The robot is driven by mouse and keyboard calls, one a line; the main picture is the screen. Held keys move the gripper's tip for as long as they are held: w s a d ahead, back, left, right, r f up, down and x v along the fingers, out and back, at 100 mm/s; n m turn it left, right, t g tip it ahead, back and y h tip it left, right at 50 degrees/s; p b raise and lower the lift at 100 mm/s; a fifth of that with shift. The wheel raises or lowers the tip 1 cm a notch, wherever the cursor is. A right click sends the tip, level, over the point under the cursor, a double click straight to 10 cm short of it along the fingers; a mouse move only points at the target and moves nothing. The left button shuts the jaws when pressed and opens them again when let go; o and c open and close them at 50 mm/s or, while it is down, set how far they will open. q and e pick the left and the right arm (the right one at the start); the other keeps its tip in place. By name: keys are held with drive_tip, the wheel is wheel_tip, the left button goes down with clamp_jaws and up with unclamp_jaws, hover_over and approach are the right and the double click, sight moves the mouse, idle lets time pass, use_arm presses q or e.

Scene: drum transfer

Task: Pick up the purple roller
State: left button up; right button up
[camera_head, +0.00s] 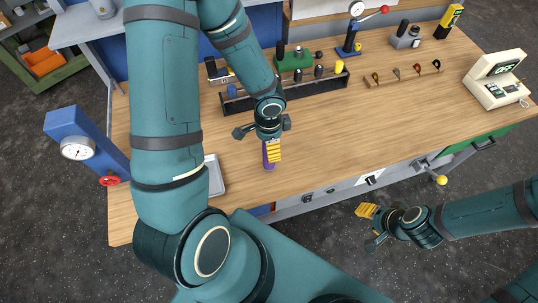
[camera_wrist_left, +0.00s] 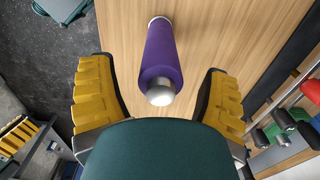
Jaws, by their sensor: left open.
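The left gripper is open and holds nothing. In the head view the left gripper (camera_head: 272,148) hides most of the roller; a purple strip (camera_head: 267,158) shows beside the yellow pad, near the table's front edge. My right gripper (camera_head: 369,226) is open and empty, off the table's front edge above the floor.
A grey tray (camera_head: 215,176) lies left of the roller. A dark rack (camera_head: 310,88) with several small items stands behind the left gripper. A blue gauge stand (camera_head: 78,140) is at the left edge, and a meter (camera_head: 495,82) at the far right. The table's right middle is clear.

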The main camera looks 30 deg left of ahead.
use_arm(q)
wheel_tip(320, 180, down, 3)
drive_tip(key=shift+w+r+b, duration=0.1)
drive_tip(key=shift+r+b, duration=0.05)
drive_tip(key=shift+b, duration=0.2)
clamp_jaws()
drive_tip(key=shift+r, duration=0.1)
drive_tip(key=shift+r, duration=0.1)
